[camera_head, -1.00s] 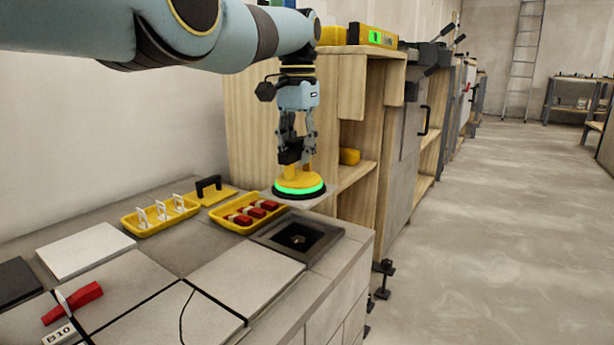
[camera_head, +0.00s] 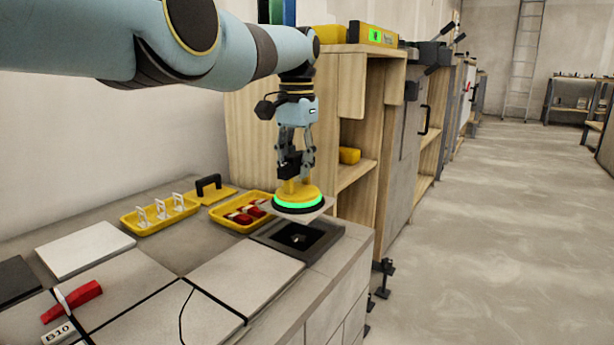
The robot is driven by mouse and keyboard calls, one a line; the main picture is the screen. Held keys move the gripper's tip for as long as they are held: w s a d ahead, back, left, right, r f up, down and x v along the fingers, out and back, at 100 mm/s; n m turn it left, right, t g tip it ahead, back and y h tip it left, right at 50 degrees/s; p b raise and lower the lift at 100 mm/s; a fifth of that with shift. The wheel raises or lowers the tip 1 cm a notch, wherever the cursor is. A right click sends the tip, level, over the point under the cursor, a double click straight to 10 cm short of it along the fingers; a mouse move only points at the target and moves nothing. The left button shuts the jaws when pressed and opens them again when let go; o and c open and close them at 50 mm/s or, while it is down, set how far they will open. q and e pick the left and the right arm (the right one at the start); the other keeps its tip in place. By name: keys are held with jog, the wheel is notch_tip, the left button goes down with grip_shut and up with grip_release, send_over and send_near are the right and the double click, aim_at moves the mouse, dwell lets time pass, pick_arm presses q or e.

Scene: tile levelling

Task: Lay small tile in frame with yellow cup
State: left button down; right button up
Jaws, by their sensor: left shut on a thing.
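My left gripper (camera_head: 292,170) is shut on the yellow suction cup (camera_head: 298,190), which has a lit green ring. The small pale tile (camera_head: 312,212) hangs under the cup and is largely hidden by it. Cup and tile are above the dark square frame (camera_head: 329,246) near the bench's right edge. The frame's recess looks empty, with a small object (camera_head: 299,239) at its bottom. The tile is apart from the frame, over its back part. My right gripper is not in view.
A yellow tray with red pieces (camera_head: 231,215) is just left of the frame. A tray with white clips (camera_head: 160,214) and a yellow float (camera_head: 209,188) are further left. Large tiles (camera_head: 245,275) lie in front. A wooden cabinet (camera_head: 250,130) stands close behind.

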aim_at(297, 188)
pick_arm(q)
jog(key=shift+f, duration=0.95)
jog(key=shift+f, duration=0.2)
jog(key=shift+f+b, duration=0.65)
jog(key=shift+f, duration=0.8)
jog(key=shift+f+b, duration=0.3)
jog(key=shift+f, duration=0.55)
dwell(0.6)
jog(key=c, duration=1.1)
grip_release()
jog(key=shift+f, duration=0.1)
